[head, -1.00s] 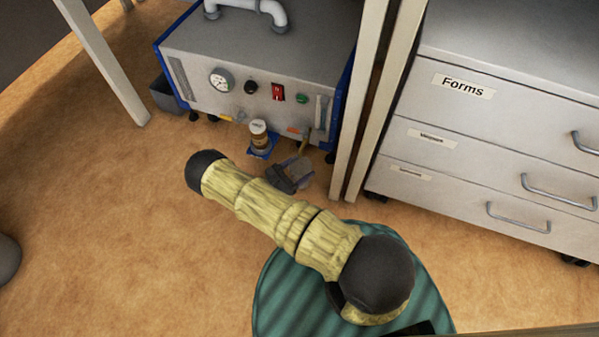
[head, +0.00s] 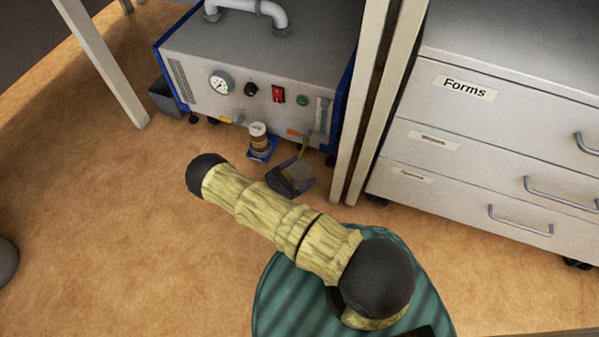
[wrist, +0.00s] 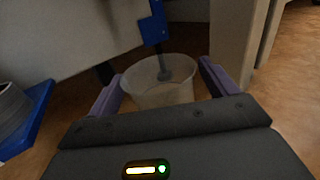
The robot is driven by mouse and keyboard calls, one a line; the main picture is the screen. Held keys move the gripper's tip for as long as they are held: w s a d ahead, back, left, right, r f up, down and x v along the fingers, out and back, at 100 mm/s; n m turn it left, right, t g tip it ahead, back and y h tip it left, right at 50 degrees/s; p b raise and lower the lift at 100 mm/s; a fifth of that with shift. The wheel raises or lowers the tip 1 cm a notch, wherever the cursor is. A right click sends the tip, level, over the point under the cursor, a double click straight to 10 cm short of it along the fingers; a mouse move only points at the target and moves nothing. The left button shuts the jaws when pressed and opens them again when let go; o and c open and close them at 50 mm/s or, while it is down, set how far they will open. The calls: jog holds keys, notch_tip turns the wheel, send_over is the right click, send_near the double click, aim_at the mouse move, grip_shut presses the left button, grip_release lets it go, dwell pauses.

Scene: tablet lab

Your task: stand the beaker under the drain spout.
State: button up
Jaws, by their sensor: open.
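The beaker (wrist: 158,92) is a clear, translucent cup standing upright on the floor in the wrist view. It also shows faintly in the head view (head: 300,172), just past my gripper. My gripper (wrist: 157,85) is open, with one purple finger on each side of the beaker. In the head view my gripper (head: 294,178) is low, near the front of the machine. Whether the fingers touch the beaker I cannot tell.
A grey machine (head: 240,95) with blue edges stands behind. A brown jar (head: 259,138) sits on a blue pad to the left of my gripper. A pale post (head: 362,120) and a drawer cabinet (head: 470,135) stand to the right. The floor in front is open.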

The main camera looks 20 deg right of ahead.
jog(key=b+v, duration=0.1)
jog(key=v, duration=1.1)
jog(key=shift+b, duration=0.4)
jog(key=shift+r, duration=0.1)
jog(key=s+d+r+m+g+y, duration=0.1)
jog(key=s+d+r+m+y, duration=0.2)
jog(key=r, duration=0.7)
jog(key=s+d+r+m+g+y, duration=0.1)
jog(key=s+d+r+m+y, duration=0.2)
jog(key=r+m+y, duration=0.5)
jog(key=s+d+r+m+g+y, duration=0.2)
jog(key=s+d+r+m+y, duration=0.2)
jog(key=r+m, duration=0.7)
notch_tip(320, 180, up, 3)
jog(key=shift+d+f+y, duration=0.1)
jog(key=shift+d+y, duration=0.45)
jog(key=shift+y, duration=0.25)
